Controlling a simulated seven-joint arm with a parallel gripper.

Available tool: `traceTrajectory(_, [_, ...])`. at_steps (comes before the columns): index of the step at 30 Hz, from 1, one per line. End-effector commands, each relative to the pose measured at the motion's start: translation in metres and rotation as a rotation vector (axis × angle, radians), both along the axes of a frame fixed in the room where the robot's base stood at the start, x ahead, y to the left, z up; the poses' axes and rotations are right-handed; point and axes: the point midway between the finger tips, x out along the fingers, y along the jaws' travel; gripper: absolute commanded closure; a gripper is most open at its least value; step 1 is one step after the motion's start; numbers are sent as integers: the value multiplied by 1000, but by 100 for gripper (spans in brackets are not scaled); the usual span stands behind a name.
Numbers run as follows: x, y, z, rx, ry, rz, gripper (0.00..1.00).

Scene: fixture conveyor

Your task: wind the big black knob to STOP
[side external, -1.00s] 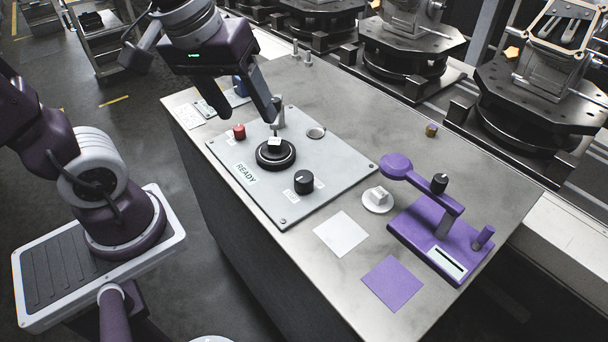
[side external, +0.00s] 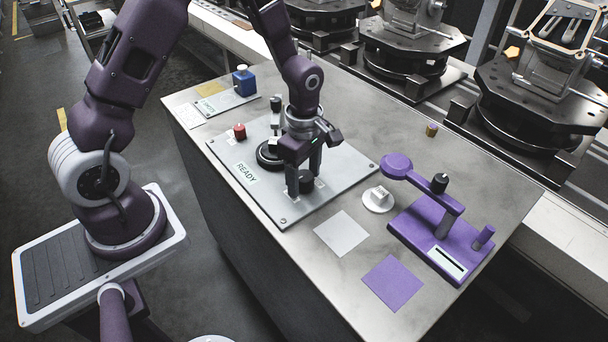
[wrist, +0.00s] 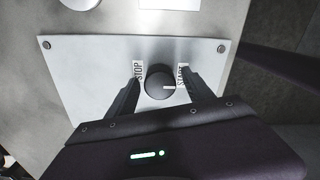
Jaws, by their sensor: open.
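The big black knob (side external: 306,183) stands on the grey panel (side external: 284,211); it also shows in the wrist view (wrist: 158,80). There, the STOP label (wrist: 139,71) is left of it and the START label (wrist: 182,75) is right. The knob's white line points right, to the START side. My gripper (side external: 304,175) is open and points down over the knob. In the wrist view its fingers (wrist: 160,92) lie on either side of the knob, with gaps visible. Contact cannot be told. The fingers partly cover both labels.
A red button (side external: 239,131), a black dial (side external: 266,158) and a READY sign (side external: 246,173) are on the same panel. A blue box (side external: 244,82) stands behind.

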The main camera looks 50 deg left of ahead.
Motion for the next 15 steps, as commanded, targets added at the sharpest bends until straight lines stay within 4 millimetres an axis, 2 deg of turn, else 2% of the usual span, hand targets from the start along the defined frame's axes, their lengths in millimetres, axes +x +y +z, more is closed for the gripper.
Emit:
traceTrajectory(5, [0, 0, 0, 0, 0, 0, 40])
traceTrajectory(12, [0, 0, 0, 0, 0, -1, 85])
traceTrajectory(15, [0, 0, 0, 0, 0, -1, 100])
